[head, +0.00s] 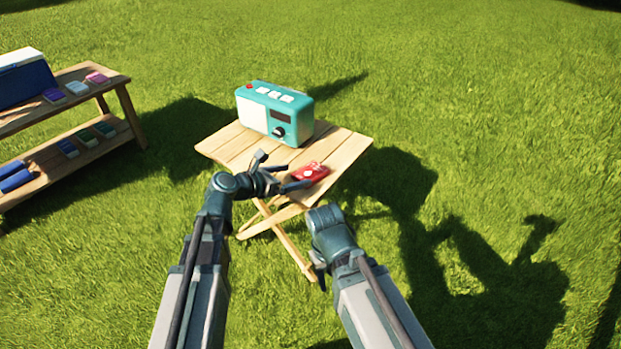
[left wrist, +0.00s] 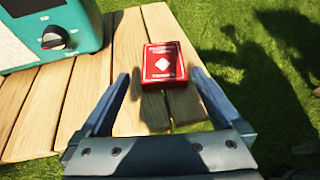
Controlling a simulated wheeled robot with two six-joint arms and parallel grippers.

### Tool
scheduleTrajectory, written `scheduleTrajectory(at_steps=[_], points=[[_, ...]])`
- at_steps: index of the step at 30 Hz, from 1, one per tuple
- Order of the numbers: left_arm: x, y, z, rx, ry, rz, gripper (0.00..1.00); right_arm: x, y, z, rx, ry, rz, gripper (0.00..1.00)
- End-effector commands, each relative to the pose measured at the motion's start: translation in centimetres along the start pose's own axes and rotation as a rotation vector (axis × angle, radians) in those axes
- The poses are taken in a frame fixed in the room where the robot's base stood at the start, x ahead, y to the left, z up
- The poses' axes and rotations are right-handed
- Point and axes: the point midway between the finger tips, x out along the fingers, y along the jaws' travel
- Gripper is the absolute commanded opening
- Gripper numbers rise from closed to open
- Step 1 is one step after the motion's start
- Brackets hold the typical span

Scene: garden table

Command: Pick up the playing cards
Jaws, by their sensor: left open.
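The box (left wrist: 163,64) also shows in the left wrist view, just beyond and between the two fingers. My left gripper (head: 283,171) is open and empty, with its fingers reaching over the table at the left of the box. In the left wrist view the fingers of the left gripper (left wrist: 160,88) are spread apart. My right arm points at the table's front, but its gripper fingers are hidden.
A teal radio (head: 285,112) stands at the back of the table, behind the box. A wooden shelf (head: 110,82) with several small boxes and a blue-and-white cooler (head: 24,78) stands at the left. Open grass surrounds the table.

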Motion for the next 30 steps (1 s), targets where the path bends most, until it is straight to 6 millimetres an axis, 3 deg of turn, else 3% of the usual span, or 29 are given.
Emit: scheduleTrajectory(at_steps=[11,21,28,30], points=[[1.2,-0.1,0.1,0.001,0.0,-0.001,1.0,0.4,0.0,0.0,0.001,0.0,0.0,0.5],[5.7,-0.3,0.2,0.001,0.0,-0.001,1.0,1.9,-0.2,-0.1,0.005,0.0,0.0,0.5],[5.7,-0.4,0.4,0.0,0.0,0.0,1.0,1.8,-0.2,-0.1,0.005,0.0,0.0,0.5],[5.7,-0.4,0.4,0.0,0.0,0.0,0.87,1.8,-0.2,-0.1,0.005,0.0,0.0,0.5]])
